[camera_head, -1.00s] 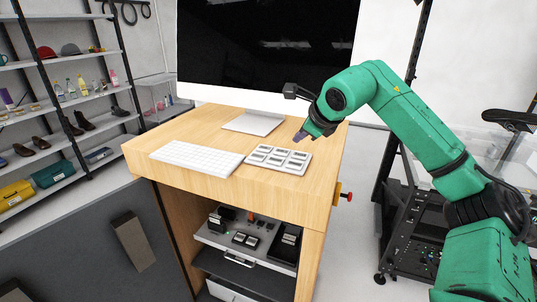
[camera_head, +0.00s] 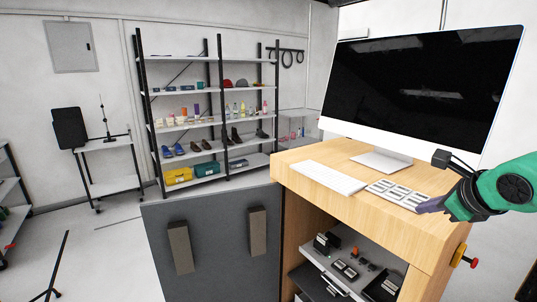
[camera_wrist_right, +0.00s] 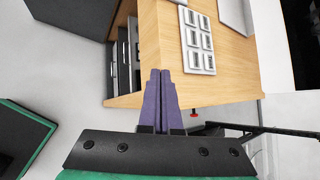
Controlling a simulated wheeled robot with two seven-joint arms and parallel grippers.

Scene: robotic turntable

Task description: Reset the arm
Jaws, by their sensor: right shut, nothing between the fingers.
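My right gripper (camera_head: 430,205) comes in from the right edge in the head view, at the right side of the wooden desk. Its purple fingers are pressed together with nothing between them. It also shows in the right wrist view (camera_wrist_right: 161,75), where the closed fingertips appear in front of the desk edge. A pad with several white-framed buttons (camera_head: 397,193) lies on the desk top, close to the fingertips in the head view. In the wrist view the pad (camera_wrist_right: 198,42) is to the right of the fingertips and apart from them in the picture. My left gripper is not in view.
A white keyboard (camera_head: 328,177) and a large monitor (camera_head: 425,95) are on the wooden desk (camera_head: 405,233). Black devices sit on the shelf below. A red knob (camera_head: 471,262) sticks out of the desk's right side. A grey panel (camera_head: 215,225) stands left of it. Shelves stand behind.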

